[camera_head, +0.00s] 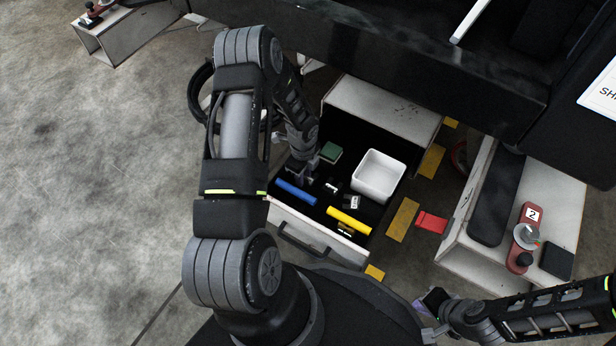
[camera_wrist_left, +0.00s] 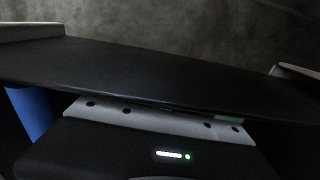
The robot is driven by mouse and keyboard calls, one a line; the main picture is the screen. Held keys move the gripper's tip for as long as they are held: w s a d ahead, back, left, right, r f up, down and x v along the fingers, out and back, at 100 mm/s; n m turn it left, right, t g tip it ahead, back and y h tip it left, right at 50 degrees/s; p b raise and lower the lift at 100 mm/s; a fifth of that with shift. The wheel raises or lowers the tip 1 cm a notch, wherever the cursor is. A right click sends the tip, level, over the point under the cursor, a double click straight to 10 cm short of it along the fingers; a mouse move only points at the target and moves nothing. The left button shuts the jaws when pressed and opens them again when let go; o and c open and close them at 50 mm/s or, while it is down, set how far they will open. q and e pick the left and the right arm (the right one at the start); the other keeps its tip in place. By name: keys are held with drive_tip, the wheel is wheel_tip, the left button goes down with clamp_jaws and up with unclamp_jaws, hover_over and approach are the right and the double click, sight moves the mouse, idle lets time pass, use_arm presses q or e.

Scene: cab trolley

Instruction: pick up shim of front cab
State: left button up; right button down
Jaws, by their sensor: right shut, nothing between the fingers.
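No part is clearly recognisable as the shim; small parts lie in an open dark-lined drawer (camera_head: 361,238). They include a green block (camera_head: 330,152), a small white-and-black piece (camera_head: 332,185) and a small labelled piece (camera_head: 353,202). My left gripper (camera_head: 304,172) is down in the drawer's left part, between the green block and a blue cylinder (camera_head: 284,190). Its fingers are mostly hidden, so opening and grip are unclear. The left wrist view shows the blue cylinder (camera_wrist_left: 32,112) and a green edge (camera_wrist_left: 228,118). My right gripper (camera_head: 428,303) is shut and empty, outside the drawer.
A white bin (camera_head: 378,174) and a yellow cylinder (camera_head: 349,221) are also in the drawer. A white cabinet (camera_head: 556,200) with a red fixture marked 2 (camera_head: 528,228) stands right. The dark cab (camera_head: 400,55) overhangs behind. Floor at left is clear.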

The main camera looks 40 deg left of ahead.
use_arm(q)
clamp_jaws()
idle(0.3)
idle(1.2)
